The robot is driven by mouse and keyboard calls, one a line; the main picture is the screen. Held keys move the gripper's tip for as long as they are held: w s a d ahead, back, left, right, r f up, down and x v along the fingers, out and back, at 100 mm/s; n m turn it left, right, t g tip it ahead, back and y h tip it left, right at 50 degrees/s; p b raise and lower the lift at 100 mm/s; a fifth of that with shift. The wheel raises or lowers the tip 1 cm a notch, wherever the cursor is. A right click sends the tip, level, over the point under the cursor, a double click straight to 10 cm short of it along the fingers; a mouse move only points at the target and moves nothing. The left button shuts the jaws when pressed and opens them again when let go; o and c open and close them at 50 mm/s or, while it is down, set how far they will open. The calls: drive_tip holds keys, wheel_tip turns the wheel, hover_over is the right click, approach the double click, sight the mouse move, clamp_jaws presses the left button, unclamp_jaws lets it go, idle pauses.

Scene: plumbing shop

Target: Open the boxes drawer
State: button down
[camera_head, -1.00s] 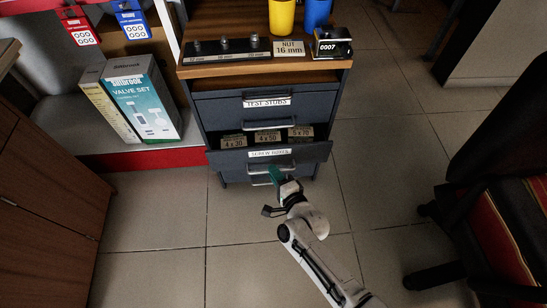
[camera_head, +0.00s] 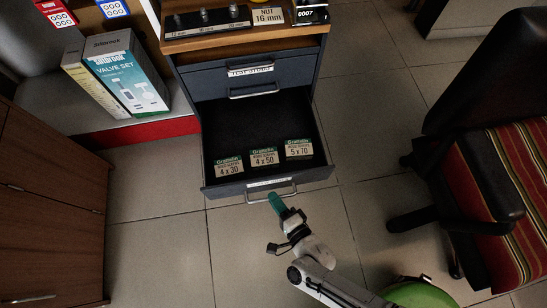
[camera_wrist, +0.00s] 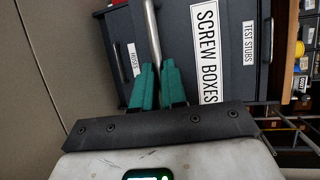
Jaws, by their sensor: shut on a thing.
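The screw boxes drawer (camera_head: 250,122) stands pulled far out of the dark cabinet. Inside, near its front, are three small boxes marked 4 x 30 (camera_head: 229,168), 4 x 50 (camera_head: 264,158) and 5 x 70 (camera_head: 299,148). My gripper (camera_head: 273,200), with green fingers, is at the drawer's metal handle (camera_head: 290,191). In the wrist view the fingers (camera_wrist: 154,75) are shut on the bar handle (camera_wrist: 151,25), beside the SCREW BOXES label (camera_wrist: 207,50). The fingers hide part of the bar.
Above is the shut test stubs drawer (camera_head: 250,80). A valve set box (camera_head: 125,75) stands on a low shelf at left. A wooden cabinet (camera_head: 55,215) is at far left, and a striped chair (camera_head: 500,180) at right.

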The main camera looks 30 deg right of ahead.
drive_tip(key=shift+s+a, duration=0.15)
drive_tip(key=shift+s, duration=0.25)
drive_tip(key=c, duration=1.2)
unclamp_jaws()
drive_tip(key=p+v, duration=0.1)
drive_tip(key=v, duration=0.9)
drive_tip(key=shift+s, duration=0.35)
